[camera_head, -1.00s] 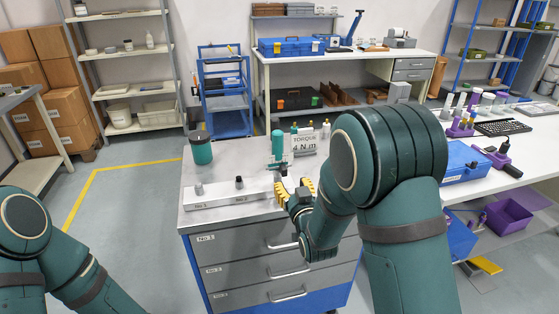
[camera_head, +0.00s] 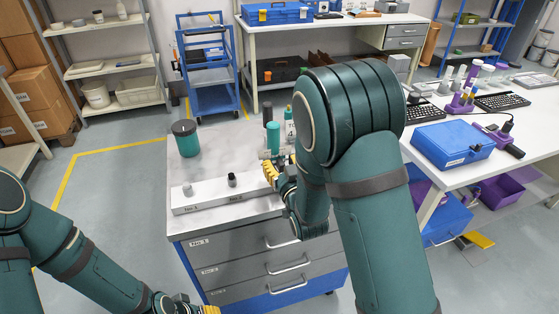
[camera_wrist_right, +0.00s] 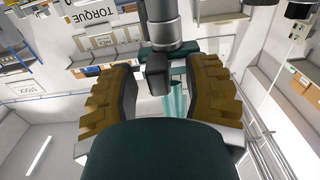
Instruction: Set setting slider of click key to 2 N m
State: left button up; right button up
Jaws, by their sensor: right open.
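The click key seems to be the upright teal-handled tool (camera_head: 272,138) on the cabinet top, beside a torque sign (camera_head: 290,126) mostly hidden by my right arm. In the right wrist view, a grey cylinder (camera_wrist_right: 162,18) with a dark block (camera_wrist_right: 157,74) below it shows between the fingers. I cannot tell which part is the setting slider, and no scale is readable. My right gripper (camera_head: 271,174) is open with yellow pads around the dark block in the right wrist view (camera_wrist_right: 160,88); contact is unclear. My left gripper (camera_head: 208,309) is partly cut off at the bottom edge.
A white numbered block (camera_head: 207,201) with two small knobs lies in front on the cabinet. A teal canister (camera_head: 186,138) stands behind it. A white workbench (camera_head: 530,150) with a blue case (camera_head: 452,143) and keyboards is at right. Floor at left is clear.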

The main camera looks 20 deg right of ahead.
jog(key=shift+s, duration=0.1)
grip_shut()
jog(key=a+b, duration=0.1)
jog(key=a, duration=0.2)
jog(key=shift+a, duration=0.2)
grip_release()
jog(key=shift+r, duration=0.1)
